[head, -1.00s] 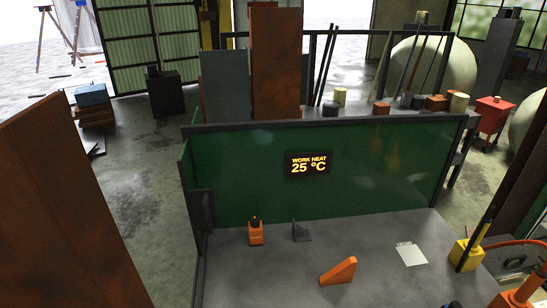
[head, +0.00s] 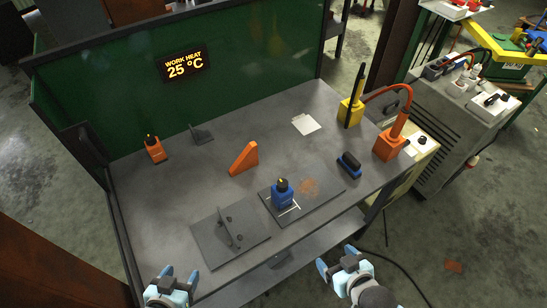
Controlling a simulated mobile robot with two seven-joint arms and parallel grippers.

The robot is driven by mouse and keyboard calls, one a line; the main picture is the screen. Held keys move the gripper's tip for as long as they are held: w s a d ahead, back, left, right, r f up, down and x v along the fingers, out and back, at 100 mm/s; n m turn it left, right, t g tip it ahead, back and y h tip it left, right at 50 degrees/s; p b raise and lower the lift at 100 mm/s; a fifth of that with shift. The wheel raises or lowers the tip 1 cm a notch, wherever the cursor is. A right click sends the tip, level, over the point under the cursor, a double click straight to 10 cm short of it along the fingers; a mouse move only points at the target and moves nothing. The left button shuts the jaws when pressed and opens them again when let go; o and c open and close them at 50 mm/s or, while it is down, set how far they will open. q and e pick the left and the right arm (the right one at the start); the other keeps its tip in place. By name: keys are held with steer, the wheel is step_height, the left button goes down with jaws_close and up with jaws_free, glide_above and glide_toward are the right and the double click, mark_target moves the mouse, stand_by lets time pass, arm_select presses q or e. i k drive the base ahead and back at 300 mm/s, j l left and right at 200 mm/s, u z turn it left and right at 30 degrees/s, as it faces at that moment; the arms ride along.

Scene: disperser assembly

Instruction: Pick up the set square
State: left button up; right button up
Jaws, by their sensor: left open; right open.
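An orange triangular piece (head: 244,158), most like a set square, stands on the grey worktable (head: 165,205) near its middle. A smaller dark grey angled piece (head: 201,134) stands behind it near the green back panel; I cannot tell for sure which of the two is the set square. My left gripper (head: 179,277) is open and empty at the table's front left edge. My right gripper (head: 336,261) is open and empty in front of the table's front edge. Both are well apart from the two pieces.
A blue bottle-like tool (head: 282,193) stands on a dark plate (head: 327,187). Another plate with pegs (head: 208,240) lies front left. An orange bottle-like item (head: 154,149), white paper (head: 306,124), blue brush (head: 349,163), yellow holder (head: 351,111) and orange stand (head: 390,143) are around.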

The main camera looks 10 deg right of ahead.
mark_target(248, 158)
steer(key=k+j+u, duration=0.15)
steer(key=j, duration=0.2)
steer(key=k+j+u, duration=0.15)
steer(key=j, duration=0.25)
steer(key=j+u, duration=0.15)
steer(key=j, duration=0.25)
steer(key=j+u, duration=0.2)
steer(key=j, duration=0.3)
steer(key=l, duration=0.75)
